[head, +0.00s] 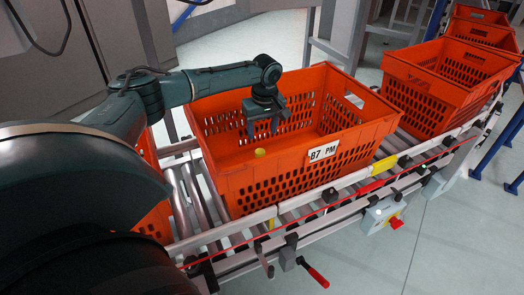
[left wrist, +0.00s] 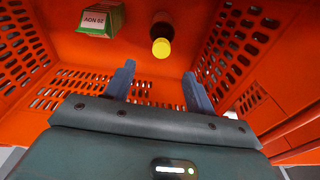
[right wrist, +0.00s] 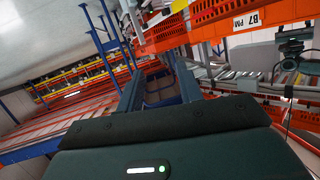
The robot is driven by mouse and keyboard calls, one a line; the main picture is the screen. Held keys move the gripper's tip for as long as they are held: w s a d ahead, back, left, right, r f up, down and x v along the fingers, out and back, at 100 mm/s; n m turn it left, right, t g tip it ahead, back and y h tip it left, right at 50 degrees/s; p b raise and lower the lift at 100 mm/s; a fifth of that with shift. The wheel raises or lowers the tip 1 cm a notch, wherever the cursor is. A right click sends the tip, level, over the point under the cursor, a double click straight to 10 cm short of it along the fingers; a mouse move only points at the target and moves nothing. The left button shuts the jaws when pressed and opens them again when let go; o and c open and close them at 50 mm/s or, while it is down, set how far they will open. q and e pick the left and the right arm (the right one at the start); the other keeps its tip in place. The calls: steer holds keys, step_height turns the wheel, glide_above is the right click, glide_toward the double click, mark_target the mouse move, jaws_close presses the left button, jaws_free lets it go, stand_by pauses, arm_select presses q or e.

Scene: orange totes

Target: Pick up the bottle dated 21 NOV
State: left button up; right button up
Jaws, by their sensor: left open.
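My left gripper (head: 264,128) is inside the tote's opening, pointing down, above and slightly behind the cap in the picture. In the left wrist view its fingers (left wrist: 158,78) are apart with nothing between them, and the bottle lies beyond the fingertips. My right gripper (right wrist: 155,85) is apart-fingered and empty, outside the tote.
A green carton (left wrist: 102,18) with a white label, seeming to read "20 NOV" upside down, is in the same tote, left of the bottle. The tote's perforated walls surround my left gripper. Another orange tote (head: 440,95) stands further along the roller conveyor (head: 192,200).

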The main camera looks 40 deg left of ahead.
mark_target(260, 151)
arm_select(q)
steer(key=f, duration=0.4)
steer(key=f+b, duration=0.1)
steer(key=f, duration=0.1)
steer(key=shift+w+a, duration=0.15)
steer(key=shift+a, duration=0.15)
steer(key=f, duration=0.1)
steer(key=f+b, duration=0.1)
steer(key=f, duration=0.2)
steer(key=shift+a+f+b, duration=0.25)
steer(key=shift+a+b, duration=0.1)
steer(key=shift+b, duration=0.05)
steer(key=shift+f, duration=0.3)
arm_select(e)
steer(key=f, duration=0.2)
steer(key=a+f+n, duration=0.1)
steer(key=shift+w+f+g, duration=0.1)
steer(key=shift+w+g, duration=0.2)
arm_select(q)
steer(key=c, duration=0.6)
jaws_close()
arm_select(e)
steer(key=shift+r, duration=0.2)
arm_select(q)
steer(key=shift+r, duration=0.1)
